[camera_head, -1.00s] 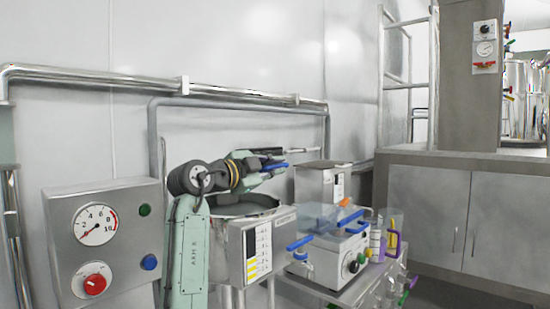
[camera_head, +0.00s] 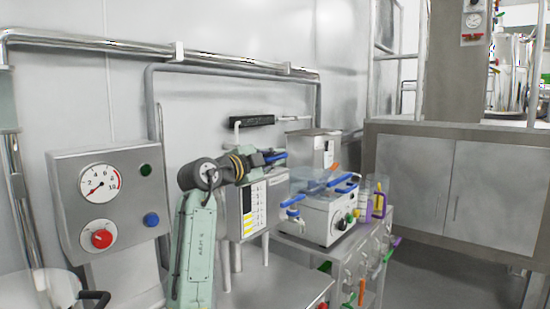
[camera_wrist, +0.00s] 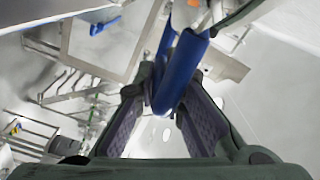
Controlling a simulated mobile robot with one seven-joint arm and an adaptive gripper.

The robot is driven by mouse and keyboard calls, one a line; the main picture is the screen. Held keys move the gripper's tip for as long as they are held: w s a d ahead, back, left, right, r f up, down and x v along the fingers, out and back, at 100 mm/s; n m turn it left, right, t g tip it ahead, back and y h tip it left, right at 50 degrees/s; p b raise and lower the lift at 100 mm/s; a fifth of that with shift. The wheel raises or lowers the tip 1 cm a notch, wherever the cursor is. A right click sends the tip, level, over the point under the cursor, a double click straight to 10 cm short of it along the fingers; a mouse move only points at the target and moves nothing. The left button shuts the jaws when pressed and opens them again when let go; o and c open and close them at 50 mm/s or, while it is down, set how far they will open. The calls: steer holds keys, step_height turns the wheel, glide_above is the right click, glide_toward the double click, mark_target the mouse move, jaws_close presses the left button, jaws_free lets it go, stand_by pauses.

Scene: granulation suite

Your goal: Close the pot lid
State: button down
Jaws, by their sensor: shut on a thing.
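My gripper (camera_wrist: 162,92) is shut on a blue handle (camera_wrist: 182,68) in the wrist view. In the head view, my gripper (camera_head: 264,159) and the blue handle (camera_head: 276,157) sit above a grey unit with a control panel (camera_head: 254,208). I cannot make out the pot's round rim now; my arm and the panel cover that area. I cannot tell whether the blue handle belongs to the pot lid. A dark horizontal bar (camera_head: 251,121) on a pale bent pipe shows behind my gripper.
A white bath with blue handles (camera_head: 322,212) stands right of the panel on a steel cart (camera_head: 372,245). A gauge box (camera_head: 108,205) is at left. A rounded pale vessel with a black handle (camera_head: 95,298) is at lower left. Open floor (camera_head: 440,270) lies at right.

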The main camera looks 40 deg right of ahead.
steer(key=shift+w+a+f, duration=0.1)
steer(key=shift+w, duration=0.1)
steer(key=c, duration=1.7)
jaws_free()
steer(key=shift+o, duration=0.2)
steer(key=shift+w, duration=0.1)
steer(key=shift+s+a, duration=0.2)
steer(key=shift+a, duration=0.05)
steer(key=s+a, duration=0.1)
steer(key=a, duration=1)
steer(key=shift+s+a, duration=0.2)
steer(key=shift+a, duration=0.05)
